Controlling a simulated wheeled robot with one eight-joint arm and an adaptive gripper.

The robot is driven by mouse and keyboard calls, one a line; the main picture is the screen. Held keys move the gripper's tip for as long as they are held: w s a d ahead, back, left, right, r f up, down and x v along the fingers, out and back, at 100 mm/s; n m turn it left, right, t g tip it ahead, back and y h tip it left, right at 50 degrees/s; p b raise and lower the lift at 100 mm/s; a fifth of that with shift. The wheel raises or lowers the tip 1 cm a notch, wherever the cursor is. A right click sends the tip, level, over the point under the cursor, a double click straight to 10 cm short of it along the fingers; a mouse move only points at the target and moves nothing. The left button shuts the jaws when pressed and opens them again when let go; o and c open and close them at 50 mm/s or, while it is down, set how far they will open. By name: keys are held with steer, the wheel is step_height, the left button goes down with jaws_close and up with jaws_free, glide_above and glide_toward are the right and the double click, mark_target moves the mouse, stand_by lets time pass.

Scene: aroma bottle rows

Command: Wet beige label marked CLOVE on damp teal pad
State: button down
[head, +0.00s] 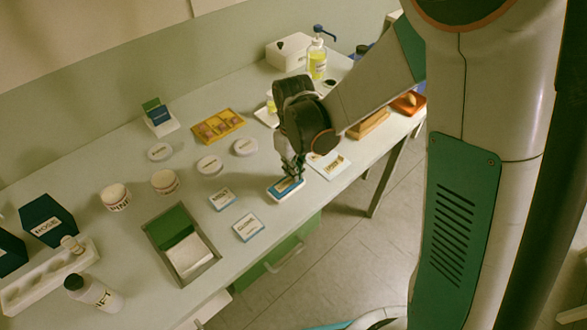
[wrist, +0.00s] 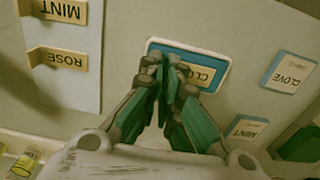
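The damp teal pad (head: 276,192) lies in a shallow white tray near the table's front edge; it also shows in the wrist view (wrist: 211,56). The beige CLOVE label (wrist: 203,74) is over the pad, its left end hidden by my fingers. My gripper (head: 291,174) points down at the pad. In the wrist view my fingertips (wrist: 163,66) are close together at the label's left end, where the similar labels have a raised tab. They look shut on it. I cannot tell whether the label's underside touches the pad.
A white sheet (head: 334,173) beside the pad holds beige MINT (wrist: 60,10) and ROSE (wrist: 64,58) labels. Blue-edged CLOVE (wrist: 288,72) and MINT (wrist: 243,129) cards lie on the other side. A grey tray (head: 151,233), round jars and a white bottle (head: 95,294) stand further left.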

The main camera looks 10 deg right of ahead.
stand_by(0.4)
steer(key=shift+r+p, duration=2.35)
steer(key=shift+r, duration=1.15)
